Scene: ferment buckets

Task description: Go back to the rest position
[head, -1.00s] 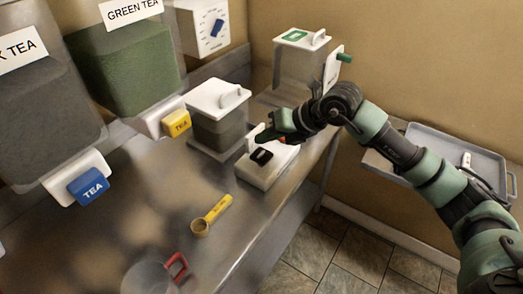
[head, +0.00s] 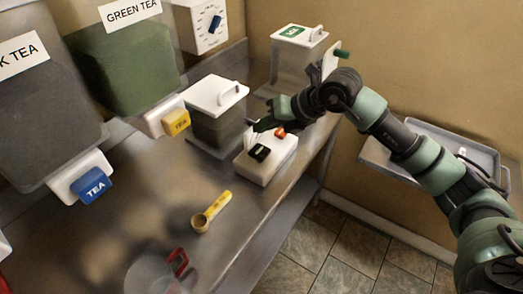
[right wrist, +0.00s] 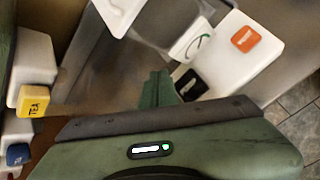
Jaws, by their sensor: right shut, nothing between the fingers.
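My right gripper (head: 258,125) is shut and empty. In the head view it hangs just above the back of a white switch box (head: 262,167) and beside a lidded grey bucket (head: 218,130). The box has a black switch (head: 259,152) and an orange switch (head: 280,132) on top. In the right wrist view the closed fingers (right wrist: 157,88) are in the lower middle, with the black switch (right wrist: 190,86) and the orange switch (right wrist: 245,39) to their right. My left gripper is in neither view.
Tea dispensers with a yellow tap (head: 176,122) and a blue tap (head: 92,186) stand at left. A yellow scoop (head: 212,211) and a red-handled jug (head: 178,262) are on the steel counter. A second lidded bucket (head: 298,58) stands behind; a grey tray (head: 455,141) is at right.

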